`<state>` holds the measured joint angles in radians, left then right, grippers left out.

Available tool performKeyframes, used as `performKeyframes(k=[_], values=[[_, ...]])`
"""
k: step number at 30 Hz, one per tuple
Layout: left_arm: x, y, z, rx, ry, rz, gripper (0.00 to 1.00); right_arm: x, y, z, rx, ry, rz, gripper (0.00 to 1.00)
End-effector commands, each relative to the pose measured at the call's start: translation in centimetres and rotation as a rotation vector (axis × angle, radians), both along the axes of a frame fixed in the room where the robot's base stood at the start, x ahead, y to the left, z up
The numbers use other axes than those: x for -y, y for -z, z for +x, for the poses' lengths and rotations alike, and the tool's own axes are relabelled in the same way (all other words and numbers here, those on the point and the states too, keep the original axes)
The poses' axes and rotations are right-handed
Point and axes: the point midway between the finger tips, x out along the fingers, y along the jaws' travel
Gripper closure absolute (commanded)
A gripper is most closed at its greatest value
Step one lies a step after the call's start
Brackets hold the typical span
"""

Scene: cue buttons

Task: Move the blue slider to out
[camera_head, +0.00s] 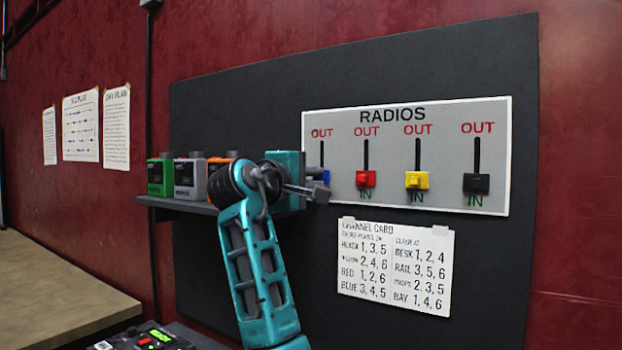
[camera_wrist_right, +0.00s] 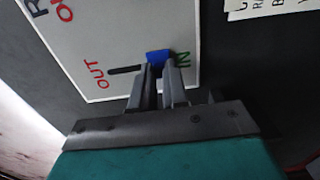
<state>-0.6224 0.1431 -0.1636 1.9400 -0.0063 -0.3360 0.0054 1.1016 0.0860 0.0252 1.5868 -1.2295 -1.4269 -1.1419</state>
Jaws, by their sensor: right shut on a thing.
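The blue slider (camera_wrist_right: 158,57) sits at the IN end of its slot in the right wrist view. Its slot (camera_wrist_right: 124,70) runs from it toward the red OUT label. In the head view only a bit of the blue slider (camera_head: 326,177) shows, at the left end of the RADIOS panel (camera_head: 440,140). My right gripper (camera_head: 318,190) reaches the panel from the left and covers much of the slider. In the right wrist view the fingers of my right gripper (camera_wrist_right: 157,72) are shut on the blue slider. My left gripper is not in view.
Red (camera_head: 366,179), yellow (camera_head: 417,180) and black (camera_head: 476,183) sliders stand at IN along the panel. A shelf (camera_head: 180,207) with several coloured radios lies left, behind my arm. A channel card (camera_head: 395,268) hangs below. A bench (camera_head: 50,295) stands at lower left.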

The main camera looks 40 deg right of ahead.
Motion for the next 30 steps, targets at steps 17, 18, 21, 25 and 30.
performKeyframes(k=[17,18,21,25,30], values=[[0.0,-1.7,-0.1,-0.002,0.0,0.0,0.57,0.0,-2.4,0.0,0.001,-0.001,0.0,1.0],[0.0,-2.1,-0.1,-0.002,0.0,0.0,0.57,-0.1,-3.1,0.0,0.002,-0.001,0.001,1.0],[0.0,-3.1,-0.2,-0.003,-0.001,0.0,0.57,-0.1,-4.7,0.0,0.002,-0.002,0.0,1.0],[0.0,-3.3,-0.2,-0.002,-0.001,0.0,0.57,-0.1,-5.1,0.1,0.002,-0.002,-0.002,1.0],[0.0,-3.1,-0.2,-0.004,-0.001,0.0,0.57,-0.1,-5.2,0.0,0.005,-0.003,-0.006,1.0]])
